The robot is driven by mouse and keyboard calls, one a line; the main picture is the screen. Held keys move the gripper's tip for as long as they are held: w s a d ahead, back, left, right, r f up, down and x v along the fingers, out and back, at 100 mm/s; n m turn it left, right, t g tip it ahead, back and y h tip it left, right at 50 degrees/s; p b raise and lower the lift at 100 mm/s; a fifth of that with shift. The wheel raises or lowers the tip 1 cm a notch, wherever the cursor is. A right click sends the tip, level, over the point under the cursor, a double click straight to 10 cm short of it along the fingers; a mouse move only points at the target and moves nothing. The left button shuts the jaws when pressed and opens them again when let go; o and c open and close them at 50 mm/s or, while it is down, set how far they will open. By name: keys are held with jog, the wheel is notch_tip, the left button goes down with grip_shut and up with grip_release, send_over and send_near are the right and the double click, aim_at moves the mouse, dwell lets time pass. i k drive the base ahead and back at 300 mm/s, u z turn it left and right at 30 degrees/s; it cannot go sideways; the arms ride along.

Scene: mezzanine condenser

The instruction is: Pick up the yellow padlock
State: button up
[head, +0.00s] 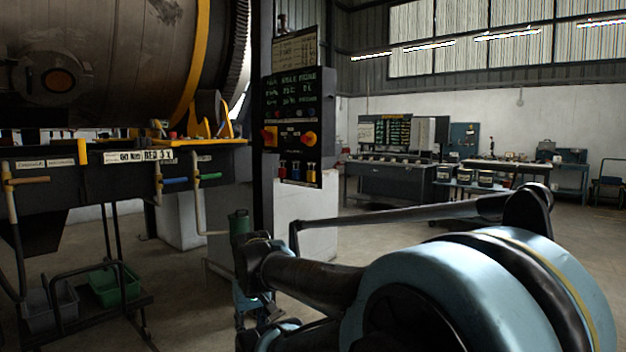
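A small yellow padlock (311,169) hangs at the right end of a short row on the lower part of a dark control panel (320,110). A red one (282,171) and a blue one (296,170) hang to its left. My light-blue and black arm fills the lower right of the head view. Its far end lies low in the middle, below and in front of the panel, well apart from the padlock. My gripper's fingers cannot be made out there among the dark arm parts.
A large drum (110,50) stands over a dark bench (60,200) with valve handles at left. A cart with green (112,285) and grey bins stands below.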

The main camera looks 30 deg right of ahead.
aim_at(311, 175)
jog(key=i, duration=0.85)
jog(key=u, duration=0.05)
